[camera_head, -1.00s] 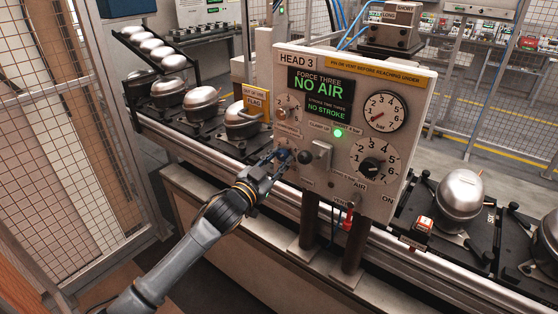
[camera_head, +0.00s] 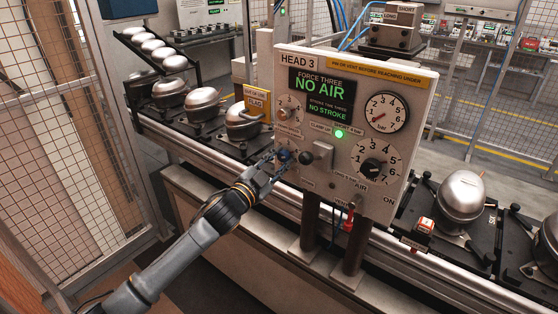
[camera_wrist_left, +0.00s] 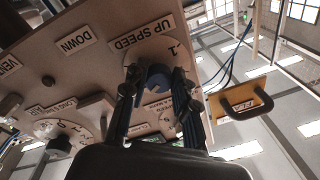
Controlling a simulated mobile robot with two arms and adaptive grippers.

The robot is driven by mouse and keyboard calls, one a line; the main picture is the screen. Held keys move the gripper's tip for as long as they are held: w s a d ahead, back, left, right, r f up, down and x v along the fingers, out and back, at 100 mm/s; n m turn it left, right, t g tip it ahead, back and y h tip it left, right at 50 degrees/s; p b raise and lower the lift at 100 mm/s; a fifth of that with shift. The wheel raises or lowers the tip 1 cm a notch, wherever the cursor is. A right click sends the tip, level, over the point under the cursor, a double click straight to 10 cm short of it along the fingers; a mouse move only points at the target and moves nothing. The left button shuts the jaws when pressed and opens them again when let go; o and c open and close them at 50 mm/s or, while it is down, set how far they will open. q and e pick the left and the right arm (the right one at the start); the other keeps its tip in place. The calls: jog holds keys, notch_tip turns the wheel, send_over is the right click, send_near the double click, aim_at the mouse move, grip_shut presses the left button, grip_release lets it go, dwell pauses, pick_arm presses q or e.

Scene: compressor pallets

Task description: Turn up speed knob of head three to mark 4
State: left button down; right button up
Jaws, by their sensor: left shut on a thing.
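The panel labelled HEAD 3 (camera_head: 432,100) stands upright in front of the line. My left gripper (camera_head: 278,160) reaches its lower left part from the left. In the left wrist view its two fingers (camera_wrist_left: 154,92) are shut on the sides of a blue knob (camera_wrist_left: 157,74). The UP SPEED label (camera_wrist_left: 143,37) is beside this knob, and a mark 1 shows near it. The fingers hide most of the scale, so I cannot read the setting. The blue knob also shows small at the fingertips in the head view (camera_head: 284,155). My right gripper is not in view.
A black knob (camera_head: 305,157) and a pale lever block (camera_head: 323,155) are close right of my fingers. A larger dial knob (camera_head: 373,166) and a gauge (camera_head: 386,112) are further right. The display (camera_head: 321,94) reads NO AIR and NO STROKE. A green lamp (camera_head: 339,133) is lit.

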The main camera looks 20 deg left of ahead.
pick_arm(q)
jog(key=shift+r, duration=0.1)
jog(key=c, duration=1)
grip_release()
jog(key=shift+c, duration=0.2)
jog(key=shift+s, duration=0.1)
jog(key=shift+s+a+f, duration=0.15)
jog(key=shift+s+f, duration=0.05)
jog(key=shift+s, duration=0.1)
jog(key=r+v, duration=0.1)
jog(key=v, duration=1)
jog(key=shift+f, duration=0.4)
